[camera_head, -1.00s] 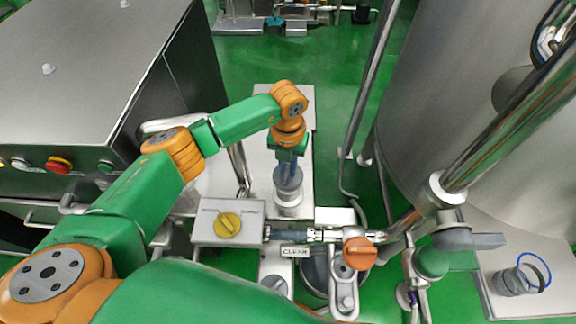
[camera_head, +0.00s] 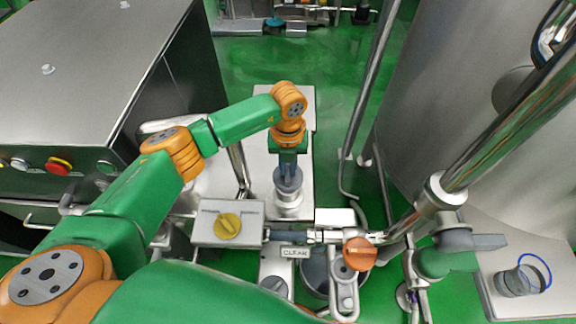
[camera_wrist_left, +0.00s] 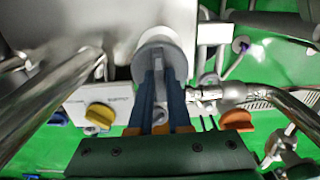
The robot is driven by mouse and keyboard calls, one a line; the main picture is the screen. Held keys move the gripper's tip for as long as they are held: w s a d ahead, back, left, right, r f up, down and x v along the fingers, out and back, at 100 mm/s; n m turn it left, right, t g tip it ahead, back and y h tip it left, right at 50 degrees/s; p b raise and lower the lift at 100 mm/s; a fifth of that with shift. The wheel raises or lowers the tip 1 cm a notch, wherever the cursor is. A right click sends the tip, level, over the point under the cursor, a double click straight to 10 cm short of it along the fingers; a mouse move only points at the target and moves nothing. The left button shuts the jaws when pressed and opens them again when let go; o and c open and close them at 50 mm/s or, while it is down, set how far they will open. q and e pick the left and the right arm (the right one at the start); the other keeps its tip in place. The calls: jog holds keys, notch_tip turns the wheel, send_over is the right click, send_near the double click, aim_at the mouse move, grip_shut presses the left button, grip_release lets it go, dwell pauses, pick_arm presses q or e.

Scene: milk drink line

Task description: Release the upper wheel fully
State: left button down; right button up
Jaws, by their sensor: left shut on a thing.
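A grey round wheel (camera_head: 288,182) with a raised bar across it sits on a pale metal housing in the middle of the head view. I take it as the upper wheel. My left gripper (camera_head: 288,168) comes down on it from above, its blue fingers on either side of the bar. In the left wrist view the wheel (camera_wrist_left: 163,50) is straight ahead, and the left gripper (camera_wrist_left: 160,95) is shut on its bar. The fingers hide part of the wheel. My right gripper is in neither view.
A box with a yellow knob (camera_head: 227,225) stands left of the housing. An orange knob (camera_head: 360,253) and a CLEAR label (camera_head: 295,252) are at the front. A large steel tank (camera_head: 470,120) and a slanted pipe (camera_head: 515,125) stand on the right. A steel cabinet (camera_head: 95,70) is on the left.

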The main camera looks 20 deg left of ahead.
aim_at(288, 170)
pick_arm(q)
jog(key=c, duration=0.9)
grip_release()
jog(key=shift+o, duration=0.2)
notch_tip(288, 170, up, 6)
jog(key=shift+w+r+b, duration=0.1)
jog(key=shift+r+b, duration=0.1)
jog(key=shift+b, duration=0.8)
jog(key=shift+r, duration=0.45)
